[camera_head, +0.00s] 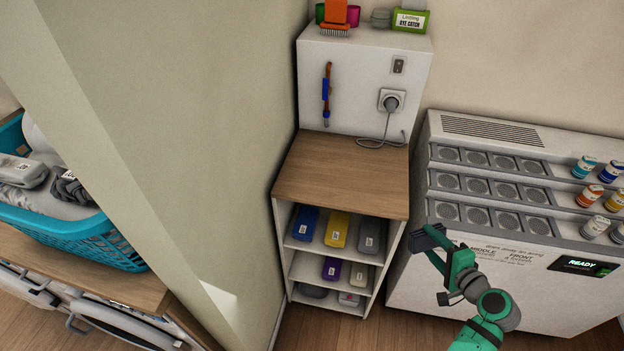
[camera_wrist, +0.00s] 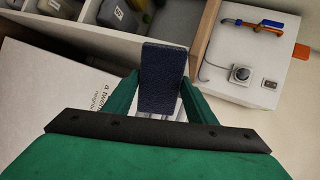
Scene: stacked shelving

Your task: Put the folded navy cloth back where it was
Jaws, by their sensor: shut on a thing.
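My gripper (camera_wrist: 161,88) is shut on the folded navy cloth (camera_wrist: 164,72), which stands out from between the green fingers in the wrist view. In the head view my gripper (camera_head: 440,258) is to the right of the shelf unit, in front of the white machine. The shelf unit (camera_head: 283,246) has a bare wooden top (camera_head: 345,172). Its upper compartment holds blue (camera_head: 306,222), yellow (camera_head: 338,229) and grey (camera_head: 368,237) folded things.
The middle compartment holds a purple (camera_head: 331,269) and a beige thing (camera_head: 359,276). The bottom one holds a grey and a pink thing. A white machine (camera_head: 440,285) with jars stands right. A teal basket (camera_head: 85,240) is left, behind a wall edge. A plug and cord hang above the wooden top.

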